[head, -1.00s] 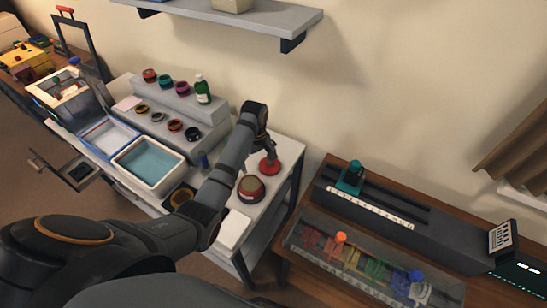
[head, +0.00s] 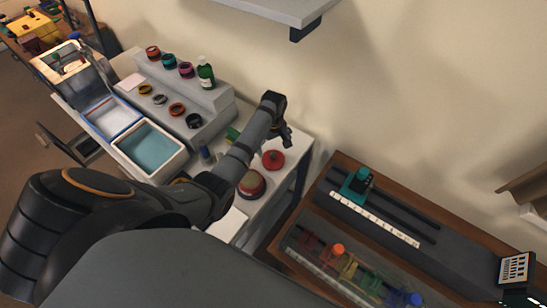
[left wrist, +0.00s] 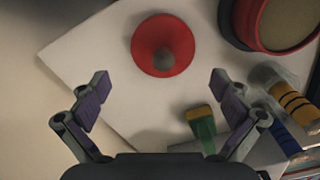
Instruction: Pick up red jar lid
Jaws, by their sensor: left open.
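The red jar lid (head: 273,159) is a round red disc with a knob, lying on the white table (head: 297,148) near its right end. In the left wrist view the lid (left wrist: 163,45) lies ahead of the fingertips, roughly centred between them. My left gripper (head: 286,138) is open and empty, above and just beside the lid in the head view. Its two spread fingers (left wrist: 165,95) show in the left wrist view, apart from the lid. My right gripper is not in view.
A red jar with a tan top (head: 252,184) stands close to the lid. A green and yellow item (left wrist: 201,124) and a banded cylinder (left wrist: 290,97) lie near the right finger. A stepped rack (head: 190,95) holds several rings and a green bottle (head: 206,73).

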